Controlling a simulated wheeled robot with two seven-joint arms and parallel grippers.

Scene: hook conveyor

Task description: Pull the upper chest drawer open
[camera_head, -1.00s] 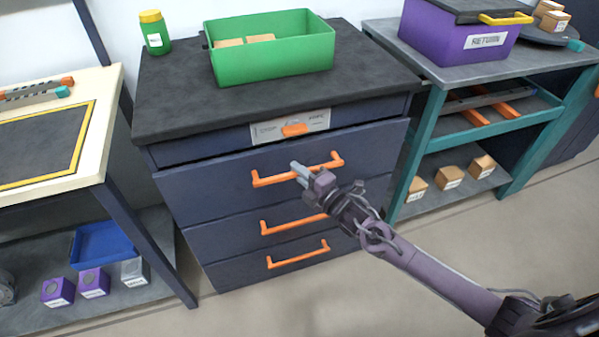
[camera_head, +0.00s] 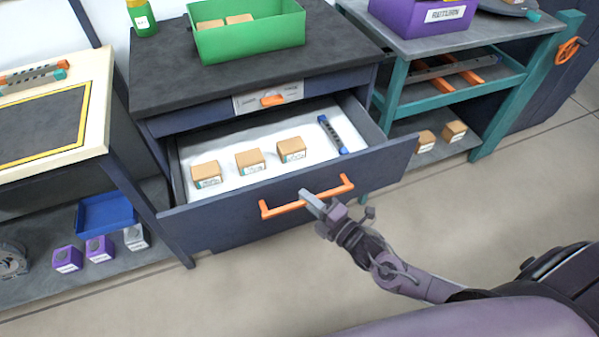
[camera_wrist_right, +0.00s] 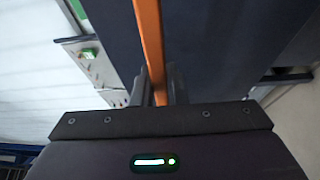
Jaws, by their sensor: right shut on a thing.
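The upper chest drawer (camera_head: 225,213) stands well out from the dark chest in the head view, its white inside showing. Its orange bar handle (camera_head: 285,209) runs across the front. My right gripper (camera_head: 308,196) is shut on the handle near its middle. In the right wrist view, the orange handle (camera_wrist_right: 149,45) runs between the fingers of my right gripper (camera_wrist_right: 160,88). Inside the drawer lie 3 tan boxes (camera_head: 249,161) and a dark bar with blue ends (camera_head: 331,136). The lower drawers are hidden behind the open one. My left gripper is not in view.
A green bin (camera_head: 250,35) with tan boxes stands on the chest top (camera_head: 170,85), beside a green jar (camera_head: 141,18). A workbench (camera_head: 100,120) is close on the left, a teal-framed shelf unit (camera_head: 480,150) on the right. The floor in front is clear.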

